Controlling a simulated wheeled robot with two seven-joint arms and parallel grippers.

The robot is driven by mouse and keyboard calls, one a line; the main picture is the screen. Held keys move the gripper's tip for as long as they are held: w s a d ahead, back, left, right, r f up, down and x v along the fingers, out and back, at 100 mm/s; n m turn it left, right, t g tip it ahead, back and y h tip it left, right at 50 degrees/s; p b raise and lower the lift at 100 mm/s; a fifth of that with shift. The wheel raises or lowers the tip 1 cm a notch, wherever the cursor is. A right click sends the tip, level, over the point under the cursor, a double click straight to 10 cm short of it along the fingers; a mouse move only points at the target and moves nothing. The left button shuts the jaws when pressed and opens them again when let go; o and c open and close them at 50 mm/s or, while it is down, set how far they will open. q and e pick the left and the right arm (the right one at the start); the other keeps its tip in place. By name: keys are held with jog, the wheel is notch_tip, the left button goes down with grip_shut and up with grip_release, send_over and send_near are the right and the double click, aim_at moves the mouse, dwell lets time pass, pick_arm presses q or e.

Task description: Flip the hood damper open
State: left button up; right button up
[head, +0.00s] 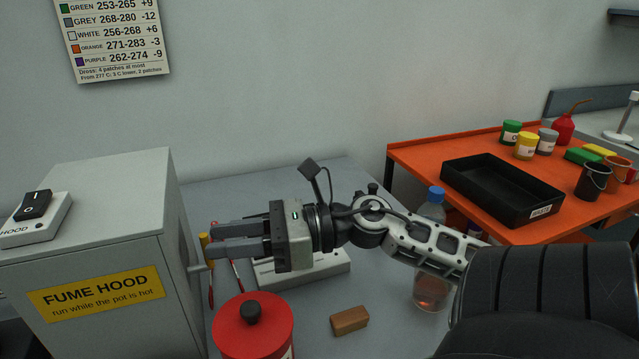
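The fume hood (120,250) is a grey cabinet at the left with a yellow label. On its top a white box marked HOOD (38,228) carries a black rocker switch (35,204). A small pale rod (197,268) shows at the cabinet's right side; I cannot tell if it is the damper. My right gripper (209,239) reaches left, its fingertips just right of the cabinet and apart from the switch. Its two fingers lie close together in this view and I cannot tell how far apart they are. My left gripper is not in view.
A red lidded can (253,325), a brown block (349,320) and a clear bottle with a blue cap (432,210) stand on the grey bench. A white base (318,268) lies under my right wrist. An orange table (430,155) at the right holds a black tray (500,185) and several pots.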

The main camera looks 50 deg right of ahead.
jog(key=b+v, duration=0.2)
jog(key=v, duration=1.2)
jog(key=shift+d, duration=0.1)
